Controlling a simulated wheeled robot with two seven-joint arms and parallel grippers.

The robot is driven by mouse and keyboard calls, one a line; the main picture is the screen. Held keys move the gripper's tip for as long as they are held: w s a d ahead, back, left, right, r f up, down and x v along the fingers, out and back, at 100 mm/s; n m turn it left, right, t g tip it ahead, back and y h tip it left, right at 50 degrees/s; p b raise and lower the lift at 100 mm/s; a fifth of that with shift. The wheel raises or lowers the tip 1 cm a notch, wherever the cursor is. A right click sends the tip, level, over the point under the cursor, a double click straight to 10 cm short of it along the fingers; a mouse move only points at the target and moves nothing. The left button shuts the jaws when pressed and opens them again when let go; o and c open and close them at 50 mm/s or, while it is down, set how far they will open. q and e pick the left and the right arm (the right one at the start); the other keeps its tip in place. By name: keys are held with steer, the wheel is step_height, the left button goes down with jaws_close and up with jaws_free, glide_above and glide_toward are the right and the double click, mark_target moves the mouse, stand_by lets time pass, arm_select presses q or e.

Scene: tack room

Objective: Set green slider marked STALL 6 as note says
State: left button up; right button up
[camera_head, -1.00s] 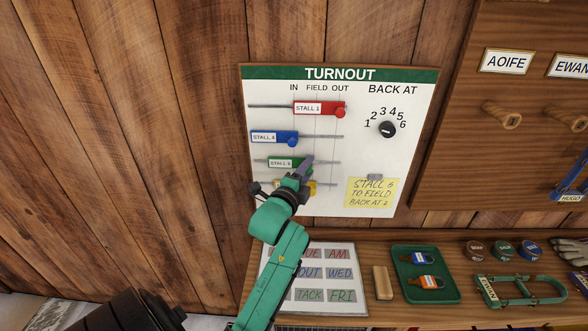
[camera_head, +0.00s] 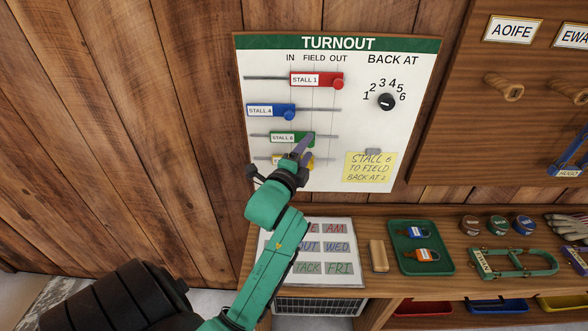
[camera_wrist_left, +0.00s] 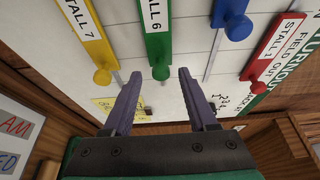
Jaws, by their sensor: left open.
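The green slider marked STALL 6 (camera_head: 283,138) sits on the third rail of the white TURNOUT board (camera_head: 225,0). Its knob end is close to the FIELD line, partly hidden by my gripper in the head view. My left gripper (camera_head: 304,147) is open at it. In the left wrist view, the green slider's round knob (camera_wrist_left: 161,72) lies between the spread fingertips, with gaps on both sides. The yellow note (camera_head: 369,167) reads "STALL 6 TO FIELD BACK AT 2". The black BACK AT dial (camera_head: 386,102) is at the right. My right gripper is out of view.
The blue slider (camera_head: 262,111) is above at IN, and the red STALL 1 slider (camera_head: 318,80) is at OUT. The yellow STALL 7 slider (camera_wrist_left: 86,30) is just below, partly hidden by my gripper in the head view. A shelf with a green tray (camera_head: 422,262) is below the board.

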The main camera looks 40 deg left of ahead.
arm_select(q)
steer(key=v, duration=1.1)
steer(key=shift+s, duration=0.3)
steer(key=shift+d, duration=0.15)
